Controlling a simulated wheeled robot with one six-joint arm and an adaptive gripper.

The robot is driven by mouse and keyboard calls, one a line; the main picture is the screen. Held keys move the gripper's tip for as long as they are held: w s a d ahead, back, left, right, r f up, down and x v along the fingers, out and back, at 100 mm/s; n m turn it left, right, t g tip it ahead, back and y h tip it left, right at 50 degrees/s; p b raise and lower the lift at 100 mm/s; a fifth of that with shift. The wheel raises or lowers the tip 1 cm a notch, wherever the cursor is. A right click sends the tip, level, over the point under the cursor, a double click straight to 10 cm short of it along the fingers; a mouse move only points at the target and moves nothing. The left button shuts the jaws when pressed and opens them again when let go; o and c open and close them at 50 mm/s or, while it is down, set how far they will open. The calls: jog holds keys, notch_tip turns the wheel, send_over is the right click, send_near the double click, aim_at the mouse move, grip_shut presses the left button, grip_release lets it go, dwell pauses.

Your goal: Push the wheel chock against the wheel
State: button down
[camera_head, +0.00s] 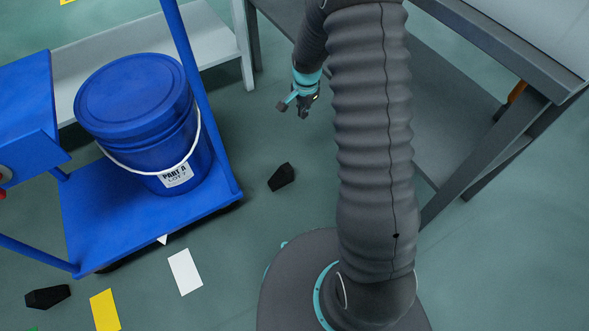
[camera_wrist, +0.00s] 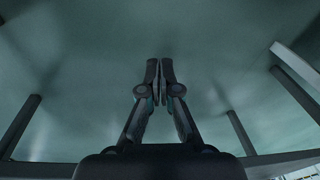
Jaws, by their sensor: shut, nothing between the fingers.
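A black wheel chock (camera_head: 282,177) lies on the green floor, to the right of the blue cart (camera_head: 215,207) and apart from it. A second black chock (camera_head: 47,297) lies at the lower left. The cart's wheels are mostly hidden under its deck; only a dark strip shows below the right edge. My gripper (camera_head: 294,106) hangs above the floor, higher in the picture than the nearer chock and not touching it. In the wrist view, my gripper (camera_wrist: 160,68) is shut and empty, over bare floor; no chock shows there.
A blue bucket (camera_head: 135,95) with a lid stands on the cart. Grey tables (camera_head: 480,50) stand at the right and a pale shelf (camera_head: 215,35) behind the cart. White and yellow sheets (camera_head: 185,271) lie in front. Floor around the nearer chock is clear.

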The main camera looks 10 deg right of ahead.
aim_at(284, 175)
jog(key=f+m, duration=0.1)
jog(key=f, duration=0.9)
jog(key=f+m+g, duration=0.1)
jog(key=f, duration=1)
jog(key=d+f+m+b, duration=0.1)
jog(key=f, duration=1)
jog(key=shift+s+m, duration=0.2)
jog(key=shift+m, duration=0.2)
jog(key=a, duration=0.3)
jog(key=shift+s+f, duration=0.2)
jog(key=shift+s, duration=0.15)
jog(key=shift+s+a+p, duration=0.15)
jog(key=shift+a+p, duration=0.15)
jog(key=shift+a, duration=0.2)
